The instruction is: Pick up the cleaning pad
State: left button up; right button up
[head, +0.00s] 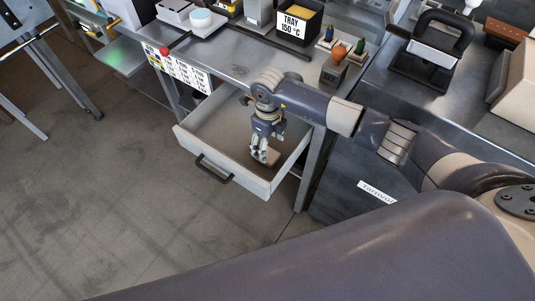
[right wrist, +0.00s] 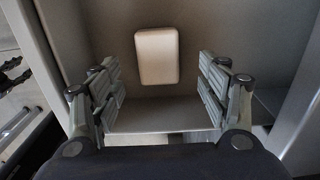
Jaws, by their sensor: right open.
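The cleaning pad (right wrist: 157,56) is a small beige rounded block lying on the floor of the open drawer (head: 237,177). In the right wrist view it lies between and beyond the two fingers of my right gripper (right wrist: 165,92), which is open and empty. In the head view my right gripper (head: 263,150) points down into the drawer, and the pad (head: 273,158) shows partly beside its fingertips; the rest is hidden behind them. My left gripper is not in view.
The drawer's front wall with a black handle (head: 213,170) and its side walls surround the gripper. Open floor lies at left.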

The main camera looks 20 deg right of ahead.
aim_at(270, 155)
jog(key=f, duration=0.1)
jog(key=f+p, duration=0.1)
jog(key=f, duration=0.3)
jog(key=shift+s+d+p, duration=0.15)
jog(key=shift+s+p, duration=0.2)
jog(key=shift+f, duration=0.3)
jog(key=shift+c, duration=0.5)
jog(key=c, duration=1)
